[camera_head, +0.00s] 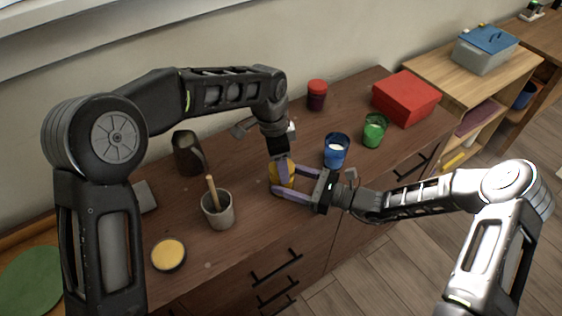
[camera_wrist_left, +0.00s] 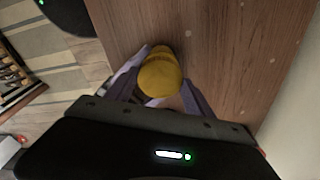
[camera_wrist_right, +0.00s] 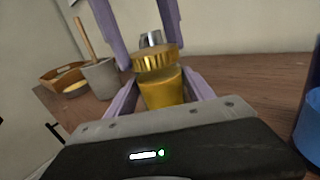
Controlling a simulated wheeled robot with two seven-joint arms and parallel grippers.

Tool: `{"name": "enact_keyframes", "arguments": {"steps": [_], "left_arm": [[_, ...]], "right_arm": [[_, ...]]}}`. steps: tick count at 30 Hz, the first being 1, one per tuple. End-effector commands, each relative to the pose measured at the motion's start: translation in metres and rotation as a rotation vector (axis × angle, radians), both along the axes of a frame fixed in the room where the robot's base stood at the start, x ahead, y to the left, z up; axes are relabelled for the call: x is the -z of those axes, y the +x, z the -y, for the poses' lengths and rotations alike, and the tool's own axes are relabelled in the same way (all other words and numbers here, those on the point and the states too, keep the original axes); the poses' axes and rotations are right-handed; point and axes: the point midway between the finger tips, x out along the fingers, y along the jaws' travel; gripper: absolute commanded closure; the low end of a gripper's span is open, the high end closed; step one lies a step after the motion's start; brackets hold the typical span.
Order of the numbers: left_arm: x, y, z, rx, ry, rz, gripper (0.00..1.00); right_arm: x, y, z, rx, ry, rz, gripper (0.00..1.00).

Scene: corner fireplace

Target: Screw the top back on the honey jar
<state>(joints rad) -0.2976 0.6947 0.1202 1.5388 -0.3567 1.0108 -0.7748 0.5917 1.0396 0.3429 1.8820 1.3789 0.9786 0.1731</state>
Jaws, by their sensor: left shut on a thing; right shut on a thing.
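The honey jar (camera_wrist_right: 165,90) is amber and stands upright on the brown dresser top, mostly hidden by my grippers in the head view. Its ribbed golden top (camera_wrist_right: 155,58) sits at the jar's mouth; I cannot tell whether it is threaded on. My left gripper (camera_head: 281,163) comes down from above and is shut on the top, its purple fingers on either side. The left wrist view shows the top (camera_wrist_left: 159,75) from above, between those fingers. My right gripper (camera_head: 282,183) reaches in level from the right and is shut on the jar's body.
A blue candle glass (camera_head: 336,152) stands close to the right gripper. Behind are a green glass (camera_head: 374,131), a red jar (camera_head: 317,96) and a red box (camera_head: 408,95). On the left are a grey pot with a stick (camera_head: 218,210), a dark jug (camera_head: 187,153) and a yellow-topped round dish (camera_head: 168,255).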

Motion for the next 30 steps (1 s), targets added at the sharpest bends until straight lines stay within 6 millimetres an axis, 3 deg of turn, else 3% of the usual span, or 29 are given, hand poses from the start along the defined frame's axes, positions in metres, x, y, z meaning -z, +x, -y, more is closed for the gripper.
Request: {"name": "enact_keyframes", "arguments": {"steps": [21,25,30], "left_arm": [[0.0003,0.0032,0.0046,2.082,-0.002,0.000,0.76],[0.0000,0.0031,0.0047,2.339,-0.001,0.000,0.76],[0.0001,0.0032,0.0045,2.432,-0.001,0.000,0.76]], "right_arm": [[0.0004,0.0001,0.0005,0.001,-0.002,-0.001,1.00],[0.0005,0.0001,0.0005,0.001,-0.002,-0.001,1.00],[0.0006,0.0001,0.0005,0.001,-0.002,-0.001,1.00]]}}
